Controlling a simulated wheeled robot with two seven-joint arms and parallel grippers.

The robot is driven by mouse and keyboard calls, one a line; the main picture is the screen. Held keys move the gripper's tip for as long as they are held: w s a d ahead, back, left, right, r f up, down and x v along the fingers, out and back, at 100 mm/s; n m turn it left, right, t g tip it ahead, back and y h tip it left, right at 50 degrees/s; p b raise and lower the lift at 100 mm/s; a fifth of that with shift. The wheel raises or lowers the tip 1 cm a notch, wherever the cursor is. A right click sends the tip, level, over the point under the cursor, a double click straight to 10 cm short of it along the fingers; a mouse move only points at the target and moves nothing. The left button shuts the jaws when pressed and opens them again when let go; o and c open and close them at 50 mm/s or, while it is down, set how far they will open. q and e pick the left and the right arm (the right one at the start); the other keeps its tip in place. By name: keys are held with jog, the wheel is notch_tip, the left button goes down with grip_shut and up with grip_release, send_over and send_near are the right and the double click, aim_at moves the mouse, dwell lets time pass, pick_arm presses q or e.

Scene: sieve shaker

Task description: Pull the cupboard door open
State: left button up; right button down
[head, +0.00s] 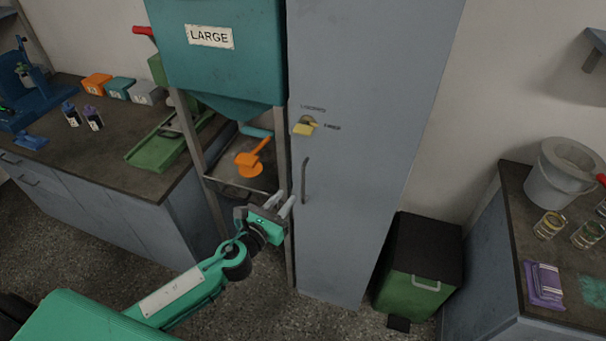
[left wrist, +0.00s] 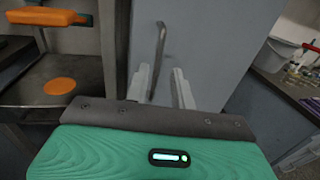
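The cupboard is a tall grey-blue unit in the middle of the head view, and its door (head: 350,170) looks shut. A dark vertical handle (head: 305,180) is on the door's left side. Above it is a yellow latch (head: 304,126) with small printed labels. My left gripper (head: 284,205) is open and empty, just left of and below the handle. In the left wrist view its two pale fingers (left wrist: 160,88) point at the door, with the handle (left wrist: 159,48) ahead between them, apart from both as far as I can tell. My right gripper is not in view.
A teal hopper marked LARGE (head: 225,50) stands on a metal frame left of the cupboard, with an orange scoop (head: 253,152) on its shelf. A green bin (head: 422,265) stands right of the cupboard. Benches flank both sides. The floor before the door is clear.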

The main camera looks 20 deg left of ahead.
aim_at(302, 177)
pick_arm(q)
jog(key=p+x, duration=0.1)
jog(key=x, duration=0.9)
jog(key=shift+w+d+p, duration=0.15)
jog(key=shift+w+p, duration=0.1)
jog(key=shift+p, duration=0.05)
jog(key=shift+c, duration=0.5)
grip_shut()
